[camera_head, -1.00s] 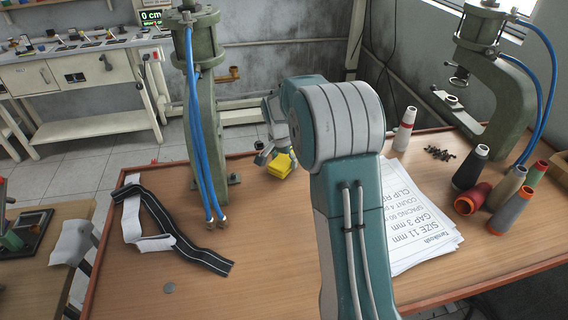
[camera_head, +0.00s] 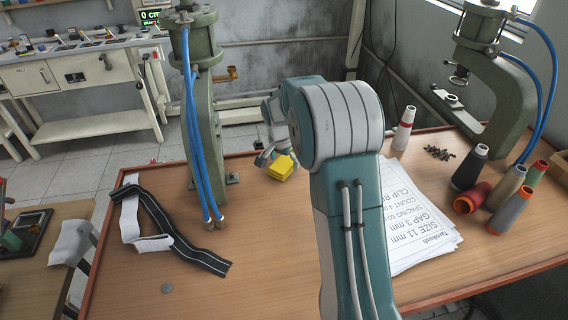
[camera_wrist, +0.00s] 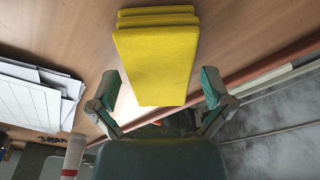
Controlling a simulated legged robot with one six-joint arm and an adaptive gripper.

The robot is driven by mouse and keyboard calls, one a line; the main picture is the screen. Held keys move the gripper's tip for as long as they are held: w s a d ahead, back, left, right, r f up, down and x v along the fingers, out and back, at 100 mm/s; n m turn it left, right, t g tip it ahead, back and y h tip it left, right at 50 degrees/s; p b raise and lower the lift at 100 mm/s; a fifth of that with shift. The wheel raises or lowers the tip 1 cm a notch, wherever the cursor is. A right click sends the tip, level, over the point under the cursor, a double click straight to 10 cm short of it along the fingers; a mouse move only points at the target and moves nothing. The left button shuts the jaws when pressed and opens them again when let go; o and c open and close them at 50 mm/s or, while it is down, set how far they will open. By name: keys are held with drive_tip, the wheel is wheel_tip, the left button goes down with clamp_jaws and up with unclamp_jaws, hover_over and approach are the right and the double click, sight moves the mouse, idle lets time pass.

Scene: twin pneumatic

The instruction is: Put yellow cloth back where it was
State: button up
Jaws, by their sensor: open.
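The yellow cloth (camera_head: 281,168) is a folded, layered block at the far edge of the wooden table, partly hidden behind my arm. In the wrist view the yellow cloth (camera_wrist: 155,62) lies on the tabletop, its near end reaching between the fingers. My gripper (camera_wrist: 160,92) is open, with one finger on each side of the cloth and a visible gap to both. In the head view my gripper (camera_head: 265,157) is beside the cloth, on its left, mostly hidden by my arm.
A green press (camera_head: 203,130) with blue hoses stands left of the cloth. White paper sheets (camera_head: 420,225) lie to the right, near a white thread cone (camera_head: 404,130). Black and white straps (camera_head: 165,230) lie at left. A second press (camera_head: 505,90) and several spools stand at right.

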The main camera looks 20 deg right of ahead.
sight(281, 165)
wheel_tip(281, 165, up, 11)
drive_tip(key=a, duration=0.1)
drive_tip(key=shift+s+a+r, duration=0.2)
drive_tip(key=shift+s+a, duration=0.1)
drive_tip(key=shift+s, duration=0.15)
